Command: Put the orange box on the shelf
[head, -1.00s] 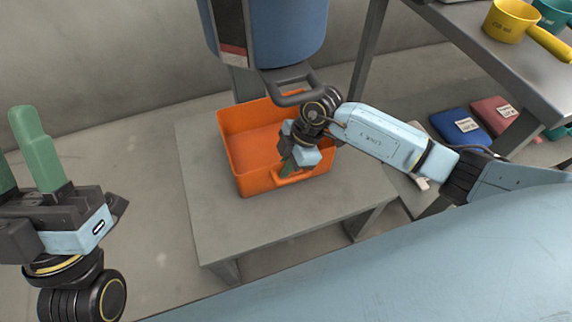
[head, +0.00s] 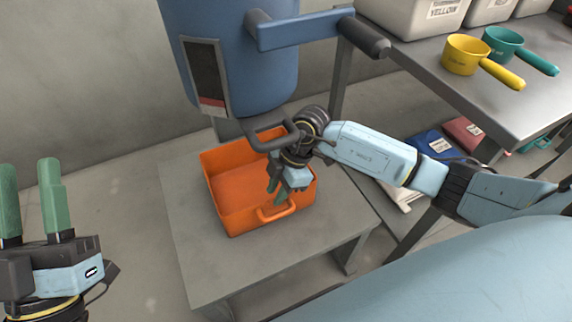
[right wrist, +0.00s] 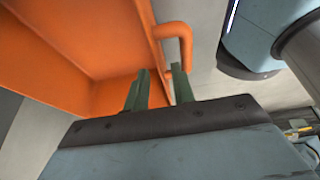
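The orange box (head: 228,205) is an open-topped bin standing on a low grey table (head: 190,250), with a loop handle (head: 280,213) on its near side. My right gripper (head: 275,195) is at that side, just by the handle, with its green fingers apart. In the right wrist view the open fingers (right wrist: 158,88) are close to the box rim (right wrist: 150,35) and handle (right wrist: 182,35); contact is unclear. My left gripper (head: 30,195) is open and empty at the far left. A metal shelf unit (head: 440,75) stands at the right.
The shelf top holds yellow (head: 465,55) and teal (head: 503,43) scoops and white bins (head: 425,15). Blue (head: 430,146) and red (head: 465,132) packs lie on the lower level.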

